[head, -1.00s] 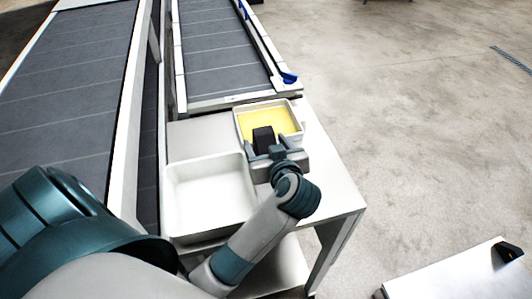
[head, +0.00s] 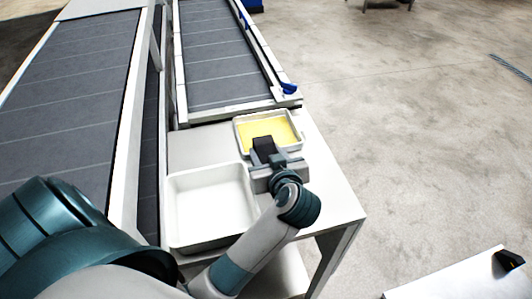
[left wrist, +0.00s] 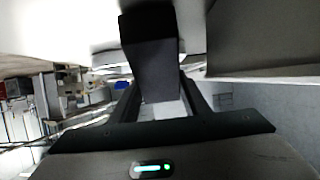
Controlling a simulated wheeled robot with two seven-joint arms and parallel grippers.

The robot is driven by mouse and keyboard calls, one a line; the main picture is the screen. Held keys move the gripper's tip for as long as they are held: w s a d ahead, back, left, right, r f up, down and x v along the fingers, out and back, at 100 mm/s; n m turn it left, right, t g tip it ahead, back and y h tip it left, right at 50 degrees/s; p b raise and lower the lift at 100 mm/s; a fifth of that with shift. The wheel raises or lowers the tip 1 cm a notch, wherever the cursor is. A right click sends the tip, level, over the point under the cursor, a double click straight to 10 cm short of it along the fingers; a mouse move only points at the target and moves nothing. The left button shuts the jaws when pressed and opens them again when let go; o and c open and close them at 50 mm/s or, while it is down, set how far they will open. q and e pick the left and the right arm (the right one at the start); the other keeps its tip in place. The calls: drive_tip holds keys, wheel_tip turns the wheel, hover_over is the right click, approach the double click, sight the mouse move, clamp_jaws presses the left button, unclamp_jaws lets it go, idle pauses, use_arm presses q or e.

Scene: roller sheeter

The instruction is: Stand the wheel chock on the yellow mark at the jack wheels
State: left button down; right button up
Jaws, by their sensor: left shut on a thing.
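My left gripper (head: 273,165) is shut on a black, slightly tapered block (head: 265,147), which appears to be the wheel chock. The block also shows between the fingers in the left wrist view (left wrist: 152,55). In the head view it overlaps the near edge of a shallow white tray (head: 298,149) with a yellow floor (head: 265,128); I cannot tell its height above the tray. The jack wheels are not recognisable in either view. My right gripper is not in view.
An empty white tray (head: 174,210) sits on the white table (head: 338,205) nearer me. Grey belts (head: 215,60) run behind and to the left. A white surface at lower right carries a small black object (head: 509,261). Bare floor lies to the right.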

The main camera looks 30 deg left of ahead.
use_arm(q)
wheel_tip(320, 180, up, 8)
drive_tip(key=p, duration=0.8)
drive_tip(key=shift+f, duration=0.25)
drive_tip(key=shift+r, duration=1)
drive_tip(key=shift+r, duration=0.1)
